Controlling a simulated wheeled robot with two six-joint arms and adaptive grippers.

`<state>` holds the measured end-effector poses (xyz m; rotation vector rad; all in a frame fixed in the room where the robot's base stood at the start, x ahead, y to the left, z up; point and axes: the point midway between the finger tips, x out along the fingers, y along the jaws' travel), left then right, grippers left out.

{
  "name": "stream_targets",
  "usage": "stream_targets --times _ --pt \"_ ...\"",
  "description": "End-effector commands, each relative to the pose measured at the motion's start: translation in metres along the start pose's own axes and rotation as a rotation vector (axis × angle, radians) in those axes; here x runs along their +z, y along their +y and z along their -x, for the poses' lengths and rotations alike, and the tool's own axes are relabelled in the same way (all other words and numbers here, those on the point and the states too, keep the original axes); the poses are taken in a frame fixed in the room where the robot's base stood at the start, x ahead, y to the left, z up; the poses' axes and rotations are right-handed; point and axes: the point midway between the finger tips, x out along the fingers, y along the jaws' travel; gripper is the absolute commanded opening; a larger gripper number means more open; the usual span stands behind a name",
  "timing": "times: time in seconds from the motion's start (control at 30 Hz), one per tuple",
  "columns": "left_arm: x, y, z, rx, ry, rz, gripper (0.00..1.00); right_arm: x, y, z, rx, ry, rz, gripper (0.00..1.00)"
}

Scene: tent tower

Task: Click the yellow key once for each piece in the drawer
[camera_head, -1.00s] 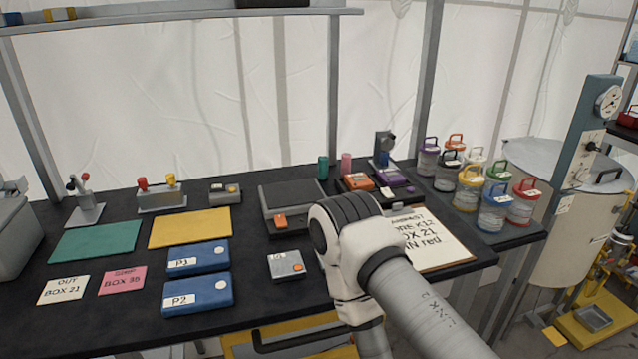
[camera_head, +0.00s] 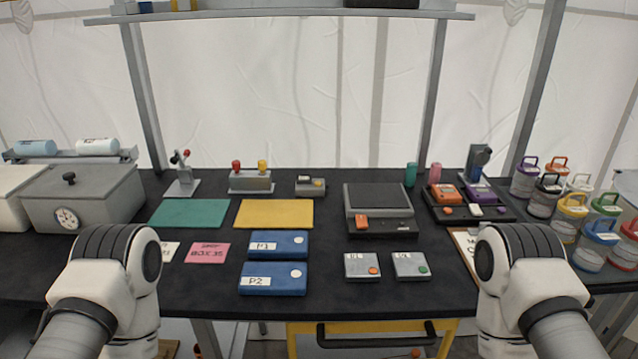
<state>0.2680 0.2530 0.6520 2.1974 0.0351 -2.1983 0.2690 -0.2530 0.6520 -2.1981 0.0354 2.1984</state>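The yellow key (camera_head: 262,165) is a yellow-topped knob beside a red-topped one (camera_head: 236,166) on a grey block (camera_head: 250,183) at the back of the black table. The knobs stand upright and nothing touches them. The yellow drawer (camera_head: 303,328) is under the front table edge, with a dark handle bar (camera_head: 375,341). Small orange bits show near the handle, but I cannot tell what they are or how far the drawer is open. My two arms rise at the lower left and lower right. Their grippers are outside the picture or hidden below the wrists.
Blue boxes P1 (camera_head: 275,244) and P2 (camera_head: 273,279), a scale (camera_head: 378,200) and two small button boxes (camera_head: 362,266) (camera_head: 411,266) occupy the table. Teal (camera_head: 189,213) and yellow (camera_head: 273,214) mats lie behind. Lidded jars (camera_head: 571,216) crowd the right.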

Motion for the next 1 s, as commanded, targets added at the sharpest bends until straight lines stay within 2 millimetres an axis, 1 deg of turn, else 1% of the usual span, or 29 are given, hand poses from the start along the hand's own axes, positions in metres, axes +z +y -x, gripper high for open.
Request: stream_targets --times 0.2,0.23,0.27,0.3,1.0 --pt "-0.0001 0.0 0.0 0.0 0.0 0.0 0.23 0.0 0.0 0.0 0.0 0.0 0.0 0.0" --pt "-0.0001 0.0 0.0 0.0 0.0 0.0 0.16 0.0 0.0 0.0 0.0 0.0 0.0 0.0" --pt "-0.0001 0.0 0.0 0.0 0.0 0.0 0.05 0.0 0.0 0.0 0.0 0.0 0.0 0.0" --pt "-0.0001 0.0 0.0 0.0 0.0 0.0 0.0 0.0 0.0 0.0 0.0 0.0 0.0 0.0" --pt "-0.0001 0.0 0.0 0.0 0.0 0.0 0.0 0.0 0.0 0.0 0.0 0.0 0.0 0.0"
